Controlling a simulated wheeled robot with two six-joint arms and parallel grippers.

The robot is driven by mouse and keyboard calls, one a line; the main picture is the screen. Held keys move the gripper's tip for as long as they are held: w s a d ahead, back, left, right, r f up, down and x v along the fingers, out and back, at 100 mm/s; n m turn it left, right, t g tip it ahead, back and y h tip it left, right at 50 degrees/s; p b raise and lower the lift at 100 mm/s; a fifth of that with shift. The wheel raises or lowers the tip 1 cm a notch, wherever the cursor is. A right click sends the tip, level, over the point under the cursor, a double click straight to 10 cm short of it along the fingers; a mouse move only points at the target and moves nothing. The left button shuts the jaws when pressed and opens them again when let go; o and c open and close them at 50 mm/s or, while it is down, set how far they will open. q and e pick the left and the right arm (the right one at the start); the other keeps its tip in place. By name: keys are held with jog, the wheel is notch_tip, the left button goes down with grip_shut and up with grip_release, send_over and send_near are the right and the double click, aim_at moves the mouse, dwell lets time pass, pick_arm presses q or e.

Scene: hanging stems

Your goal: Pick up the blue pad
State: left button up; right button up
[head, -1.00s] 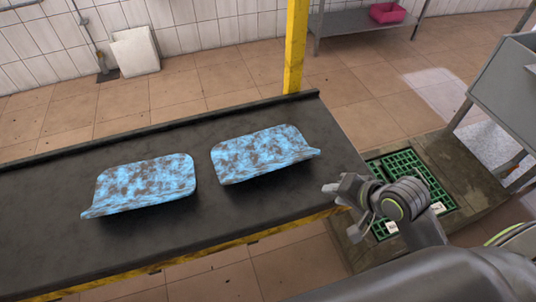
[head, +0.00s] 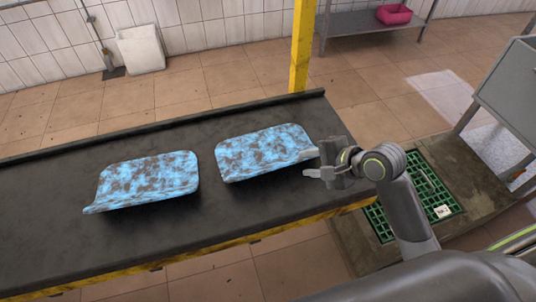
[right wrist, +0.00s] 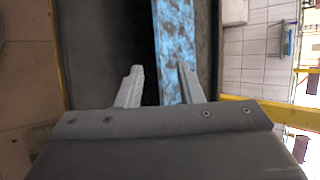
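Two blue mottled pads lie on the dark conveyor belt (head: 60,240) in the head view. One pad (head: 148,180) is on the left; the other pad (head: 262,152) is on the right, with a raised lip along its near edge. My right gripper (head: 309,163) is open at the right end of the right pad. In the right wrist view a blue pad (right wrist: 175,35) runs lengthwise ahead, its near part between the two open fingers (right wrist: 159,68) and closer to the right one. I cannot tell whether a finger touches it. My left gripper is not in view.
A yellow post (head: 302,45) stands at the belt's far side. A green grate (head: 430,195) lies on a low platform right of the belt. A grey metal stand (head: 510,90) is farther right. A pink bin (head: 394,14) sits on a shelf at the back.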

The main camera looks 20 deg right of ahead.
aim_at(281, 162)
jog(key=b+x, duration=0.1)
jog(key=x, duration=1)
jog(key=shift+a+f, duration=0.2)
jog(key=shift+a, duration=0.05)
grip_shut()
